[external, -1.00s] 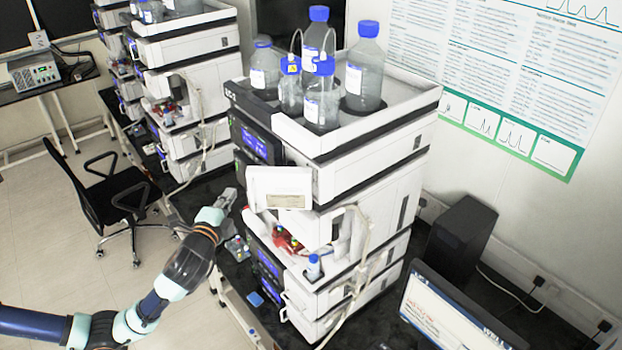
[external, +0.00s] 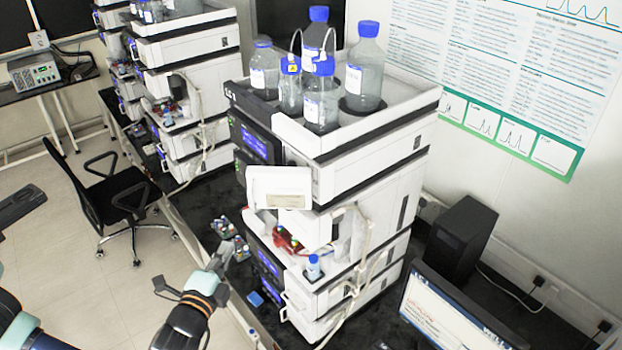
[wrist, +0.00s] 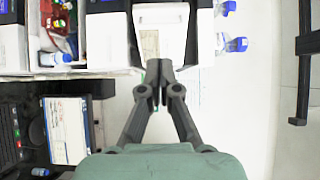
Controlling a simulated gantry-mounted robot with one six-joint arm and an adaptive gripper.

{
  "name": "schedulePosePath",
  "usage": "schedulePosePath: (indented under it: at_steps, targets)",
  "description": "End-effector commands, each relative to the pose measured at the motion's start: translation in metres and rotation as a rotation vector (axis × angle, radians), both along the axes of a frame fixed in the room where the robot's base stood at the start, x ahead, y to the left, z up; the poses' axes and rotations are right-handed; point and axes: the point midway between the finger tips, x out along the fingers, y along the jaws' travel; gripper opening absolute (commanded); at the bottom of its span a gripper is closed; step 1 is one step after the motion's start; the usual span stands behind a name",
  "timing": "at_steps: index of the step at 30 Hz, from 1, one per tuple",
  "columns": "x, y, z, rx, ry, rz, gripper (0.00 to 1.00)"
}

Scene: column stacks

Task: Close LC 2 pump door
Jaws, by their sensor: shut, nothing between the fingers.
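The near instrument stack (external: 375,185) is white and dark grey; its label is too small to read surely. A white door panel (external: 280,187) with a beige label juts out open from its front. Below it is an open bay with red parts (external: 288,240). My gripper (external: 222,255) is in front of the stack, lower than the door panel and left of it, apart from it. In the wrist view my gripper's fingers (wrist: 155,82) are together and empty. A white panel (wrist: 160,32) with a pale label shows beyond the fingertips; I cannot tell the gap.
Bottles with blue caps (external: 318,90) stand in the tray on top of the stack. A second stack (external: 185,90) and a black chair (external: 125,205) are behind. A monitor (external: 460,310) is at the lower right. Small vials (external: 232,240) stand on the dark bench.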

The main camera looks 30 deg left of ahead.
Motion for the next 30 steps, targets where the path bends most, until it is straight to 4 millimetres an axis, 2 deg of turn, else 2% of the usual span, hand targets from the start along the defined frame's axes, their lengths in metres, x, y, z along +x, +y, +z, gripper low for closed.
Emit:
schedulePosePath:
  at_steps: [5, 18, 24, 30]
  targets:
    - [0.023, 0.008, 0.003, 0.001, 0.0, 0.004, 0.0]
    - [0.111, 0.034, 0.002, 0.002, 0.001, 0.003, 0.0]
    - [0.131, 0.039, 0.0, 0.0, 0.0, 0.001, 0.0]
    - [0.134, 0.04, -0.002, 0.0, 0.0, -0.001, 0.0]
